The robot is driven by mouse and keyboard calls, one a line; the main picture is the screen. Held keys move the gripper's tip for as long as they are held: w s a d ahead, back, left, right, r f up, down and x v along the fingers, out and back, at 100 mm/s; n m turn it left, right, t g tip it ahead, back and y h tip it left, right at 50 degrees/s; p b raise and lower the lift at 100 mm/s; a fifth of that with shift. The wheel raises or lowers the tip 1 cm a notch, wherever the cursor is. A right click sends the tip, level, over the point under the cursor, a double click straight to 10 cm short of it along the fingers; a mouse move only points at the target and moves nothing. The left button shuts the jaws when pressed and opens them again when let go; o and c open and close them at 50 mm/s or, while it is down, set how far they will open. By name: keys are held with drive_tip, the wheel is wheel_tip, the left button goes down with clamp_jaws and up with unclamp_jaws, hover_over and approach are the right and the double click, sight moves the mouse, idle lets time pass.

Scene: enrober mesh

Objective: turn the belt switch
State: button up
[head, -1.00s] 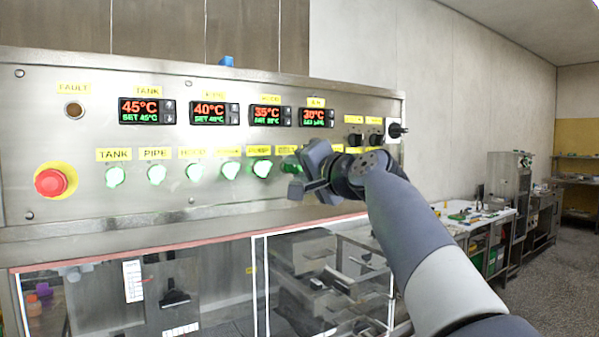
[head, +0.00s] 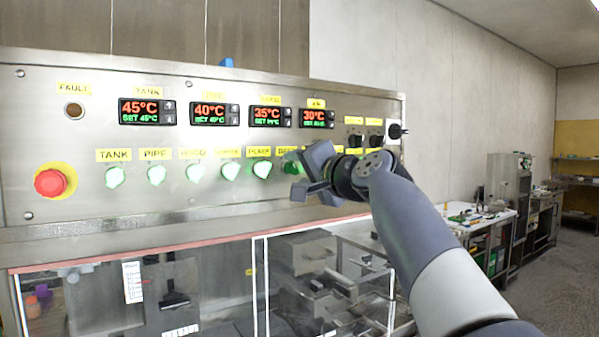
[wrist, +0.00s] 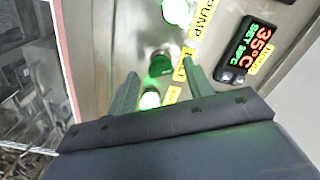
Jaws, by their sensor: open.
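The belt switch, a round green-lit knob (head: 292,165), sits on the steel panel just right of the pump switch (head: 261,169), partly hidden by my gripper. In the wrist view the belt switch (wrist: 160,66) lies between and slightly beyond my fingertips, beside a yellow label partly covered by a finger. My gripper (wrist: 163,73) is open, with one finger on each side of the knob's line. I cannot tell whether either finger touches it. In the head view my gripper (head: 306,172) is in front of the panel's right part.
Another lit knob (wrist: 150,100) lies nearer my palm between the fingers. The pump switch (wrist: 177,11) is beyond. A red emergency button (head: 50,183) is at the far left. Temperature displays (head: 147,111) run above the switches. A glass-fronted cover (head: 190,285) is below.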

drive_tip(key=b+v, duration=0.3)
drive_tip(key=v, duration=0.7)
drive_tip(key=p+x, duration=0.3)
drive_tip(key=x, duration=0.7)
drive_tip(key=shift+w+a+p, duration=0.25)
drive_tip(key=shift+w+p, duration=0.05)
drive_tip(key=shift+p, duration=0.1)
drive_tip(key=shift+s, duration=0.1)
drive_tip(key=shift+d, duration=0.1)
